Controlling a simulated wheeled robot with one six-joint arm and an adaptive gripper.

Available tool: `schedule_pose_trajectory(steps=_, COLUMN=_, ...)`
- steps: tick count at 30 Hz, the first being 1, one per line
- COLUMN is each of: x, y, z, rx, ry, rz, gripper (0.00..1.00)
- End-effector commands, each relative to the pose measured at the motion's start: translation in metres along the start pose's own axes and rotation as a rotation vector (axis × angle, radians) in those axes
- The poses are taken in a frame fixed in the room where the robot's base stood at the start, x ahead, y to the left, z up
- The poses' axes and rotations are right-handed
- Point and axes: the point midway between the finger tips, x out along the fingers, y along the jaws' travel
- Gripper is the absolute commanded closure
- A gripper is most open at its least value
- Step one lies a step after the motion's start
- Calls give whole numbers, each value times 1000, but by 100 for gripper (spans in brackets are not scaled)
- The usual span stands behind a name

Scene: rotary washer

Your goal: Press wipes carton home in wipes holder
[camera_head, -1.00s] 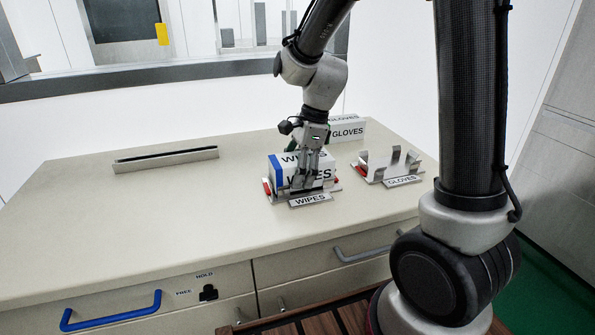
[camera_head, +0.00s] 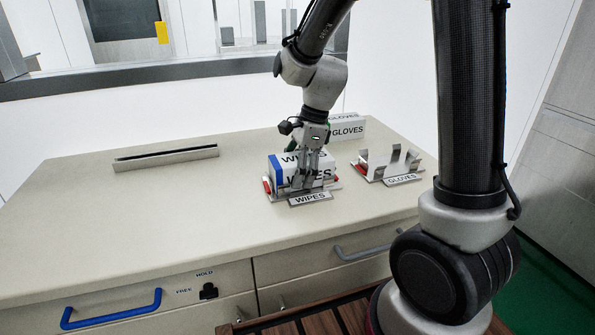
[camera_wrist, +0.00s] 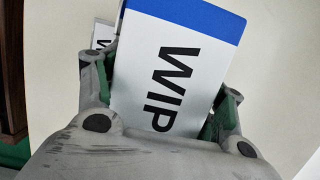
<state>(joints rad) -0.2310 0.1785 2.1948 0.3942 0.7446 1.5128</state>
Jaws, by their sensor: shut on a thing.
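The wipes carton (camera_head: 283,172), white with a blue end and black WIPES lettering, sits in the metal wipes holder (camera_head: 268,190) on the counter. The holder's WIPES label plate (camera_head: 310,198) faces front, with red parts at its sides. My gripper (camera_head: 309,183) points down at the carton, with its fingers in front of the carton face in the head view. In the wrist view the carton (camera_wrist: 175,60) lies between the gripper's two fingers (camera_wrist: 165,100). My gripper is shut on it. Whether the carton touches the holder floor is hidden.
The empty gloves holder (camera_head: 385,165) stands to the right, with a gloves carton (camera_head: 347,129) behind. A long metal rail (camera_head: 166,158) lies at the back left. The counter's left and front (camera_head: 130,220) are clear. Drawers with handles are below.

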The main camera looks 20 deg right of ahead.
Motion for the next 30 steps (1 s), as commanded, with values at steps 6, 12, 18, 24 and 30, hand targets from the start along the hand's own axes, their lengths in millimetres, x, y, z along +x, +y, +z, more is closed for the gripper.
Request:
schedule_pose_trajectory(steps=6, x=0, y=0, z=0, rx=0, ry=0, rz=0, gripper=5)
schedule_pose_trajectory(steps=12, x=0, y=0, z=0, rx=0, ry=0, rz=0, gripper=5)
schedule_pose_trajectory(steps=18, x=-4, y=0, z=0, rx=0, ry=0, rz=-1, gripper=5)
schedule_pose_trajectory(steps=24, x=-38, y=-1, z=0, rx=0, ry=-1, rz=-5, gripper=5)
schedule_pose_trajectory(steps=30, x=-83, y=-1, z=0, rx=0, ry=-1, rz=-5, gripper=5)
